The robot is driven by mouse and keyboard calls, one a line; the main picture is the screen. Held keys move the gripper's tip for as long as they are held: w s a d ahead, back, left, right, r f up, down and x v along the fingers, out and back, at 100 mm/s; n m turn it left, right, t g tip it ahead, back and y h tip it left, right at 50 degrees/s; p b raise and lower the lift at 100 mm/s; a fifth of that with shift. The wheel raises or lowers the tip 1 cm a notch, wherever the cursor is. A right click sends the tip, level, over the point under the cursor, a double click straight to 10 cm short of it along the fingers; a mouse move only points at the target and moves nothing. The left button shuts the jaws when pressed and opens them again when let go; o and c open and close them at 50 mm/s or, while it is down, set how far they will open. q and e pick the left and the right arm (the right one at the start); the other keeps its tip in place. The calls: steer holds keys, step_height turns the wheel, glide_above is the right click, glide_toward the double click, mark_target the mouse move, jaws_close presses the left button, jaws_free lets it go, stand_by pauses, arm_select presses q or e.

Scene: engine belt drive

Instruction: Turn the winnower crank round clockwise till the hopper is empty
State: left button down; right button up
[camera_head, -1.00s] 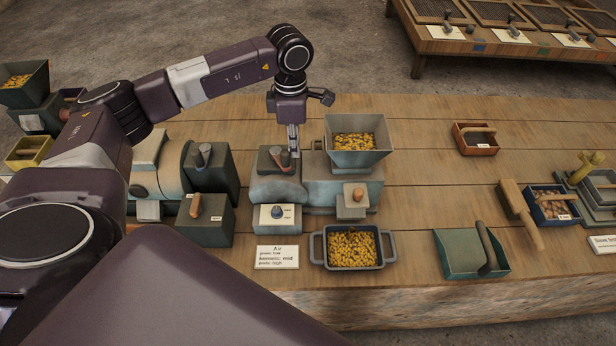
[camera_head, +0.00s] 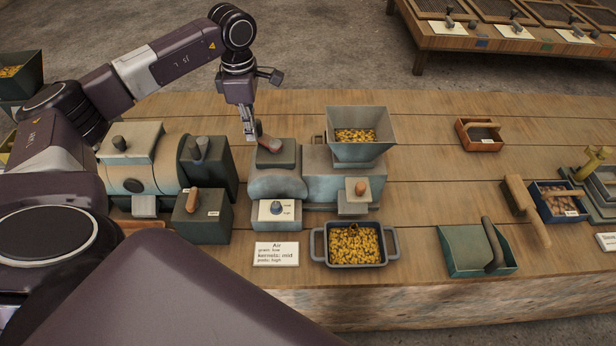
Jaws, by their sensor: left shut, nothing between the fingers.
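The winnower (camera_head: 330,185) is a blue-grey machine on the wooden bench. Its square, flared hopper (camera_head: 375,154) holds yellow kernels. A short handle (camera_head: 270,143), which looks like the crank, stands on a dark block at the machine's left top. My left gripper (camera_head: 249,137) points down just left of this handle, shut and empty; I cannot tell whether it touches. A small wooden knob (camera_head: 361,187) sits on a block at the front. A blue-grey tray with two handles (camera_head: 318,247) holds yellow kernels in front of the machine. My right gripper is not in view.
A second machine (camera_head: 140,175) stands close on the left, under my left arm. A teal scoop box (camera_head: 462,250) and a brush (camera_head: 525,210) lie right; bare bench lies between them and the winnower.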

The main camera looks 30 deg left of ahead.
arm_select(q)
steer(key=w, duration=0.4)
steer(key=shift+w+r, duration=0.1)
steer(key=shift+w, duration=0.05)
steer(key=w+d+p, duration=0.1)
steer(key=w+d, duration=0.2)
steer(key=shift+w+d, duration=0.15)
steer(key=shift+w, duration=0.05)
steer(key=d, duration=0.3)
steer(key=d+p, duration=0.1)
steer(key=shift+s+d, duration=0.25)
steer(key=shift+d, duration=0.15)
steer(key=s+d, duration=0.1)
steer(key=s, duration=0.1)
steer(key=s+d, duration=0.1)
steer(key=shift+s+d+p, duration=0.2)
steer(key=shift+s+p, duration=0.15)
steer(key=shift+s, duration=0.4)
